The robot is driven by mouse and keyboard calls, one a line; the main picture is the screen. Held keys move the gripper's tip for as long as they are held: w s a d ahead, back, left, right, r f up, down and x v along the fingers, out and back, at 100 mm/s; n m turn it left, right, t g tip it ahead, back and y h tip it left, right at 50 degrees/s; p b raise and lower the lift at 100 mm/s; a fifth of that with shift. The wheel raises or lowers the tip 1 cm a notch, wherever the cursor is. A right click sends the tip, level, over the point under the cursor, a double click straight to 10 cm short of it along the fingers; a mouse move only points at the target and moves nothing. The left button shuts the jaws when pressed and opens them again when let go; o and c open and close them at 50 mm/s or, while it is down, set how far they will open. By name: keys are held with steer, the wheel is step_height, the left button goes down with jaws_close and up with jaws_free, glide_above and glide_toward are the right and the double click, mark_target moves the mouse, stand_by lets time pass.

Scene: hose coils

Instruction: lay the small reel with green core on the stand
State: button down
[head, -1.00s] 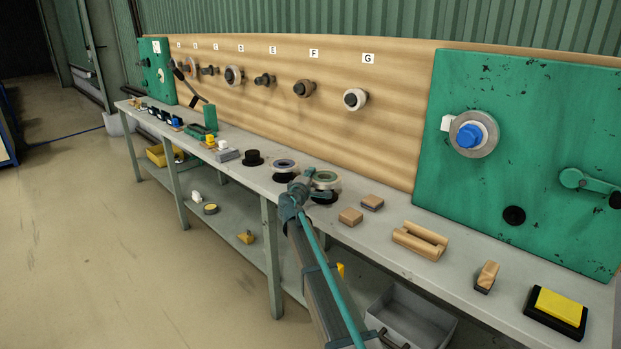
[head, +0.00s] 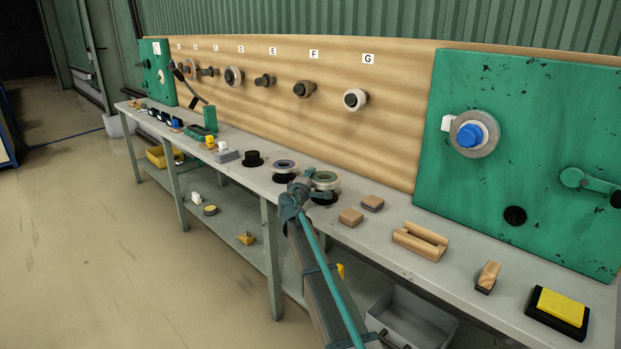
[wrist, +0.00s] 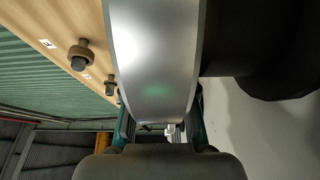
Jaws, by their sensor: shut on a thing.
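The small reel with green core (head: 325,177) is a pale ring with a green centre, in the middle of the head view. My gripper (head: 313,190) is shut on the near side of its rim. A black round stand (head: 322,198) shows just below the reel; I cannot tell whether they touch. In the wrist view the reel's silvery rim (wrist: 155,60) fills the middle between my fingers (wrist: 160,132), and a dark round shape (wrist: 275,50) lies at the right.
A reel with blue core (head: 284,164) sits on a black stand to the left, and an empty black stand (head: 252,159) is beyond it. Wooden blocks (head: 351,217) and a wooden cradle (head: 419,241) lie to the right on the grey bench. Pegs (head: 304,89) stick out of the board behind.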

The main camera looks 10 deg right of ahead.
steer(key=shift+f+b, duration=0.6)
steer(key=shift+b, duration=0.05)
stand_by(0.8)
steer(key=c, duration=0.9)
jaws_free()
steer(key=shift+o, duration=0.2)
steer(key=shift+s, duration=0.2)
steer(key=shift+b+v, duration=0.8)
steer(key=shift+v, duration=3.05)
steer(key=shift+s, duration=0.1)
steer(key=v, duration=1.2)
steer(key=shift+d, duration=0.1)
